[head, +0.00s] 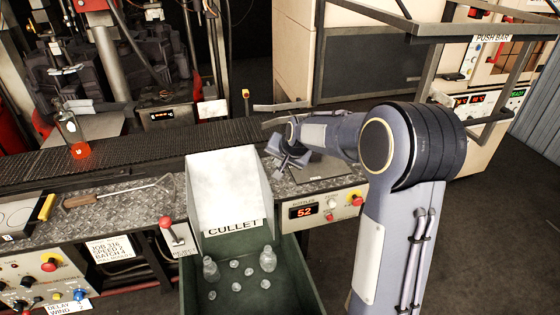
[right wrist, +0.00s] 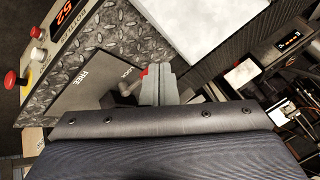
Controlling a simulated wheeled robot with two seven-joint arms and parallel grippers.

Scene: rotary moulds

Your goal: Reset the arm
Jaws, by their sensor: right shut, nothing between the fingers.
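My right gripper (head: 287,163) is over the diamond-plate deck, behind the counter panel and to the right of the white chute. In the right wrist view my right gripper (right wrist: 158,84) is shut with nothing between its fingers. Just beside the fingertips is a dark plate (right wrist: 92,94) marked FREE and LOCK. A small grey lever (right wrist: 128,88) with a red part shows close to the fingers; I cannot tell whether they touch. In the head view the gripper hides most of this spot. My left gripper is not in view.
A dark conveyor (head: 150,155) runs behind the deck, with a glowing orange bottle (head: 80,150) at left. The white chute (head: 228,188) leads to a green CULLET bin (head: 290,255) holding glass pieces. A counter (head: 303,212) reads 52. A hooked tool (head: 120,192) lies left.

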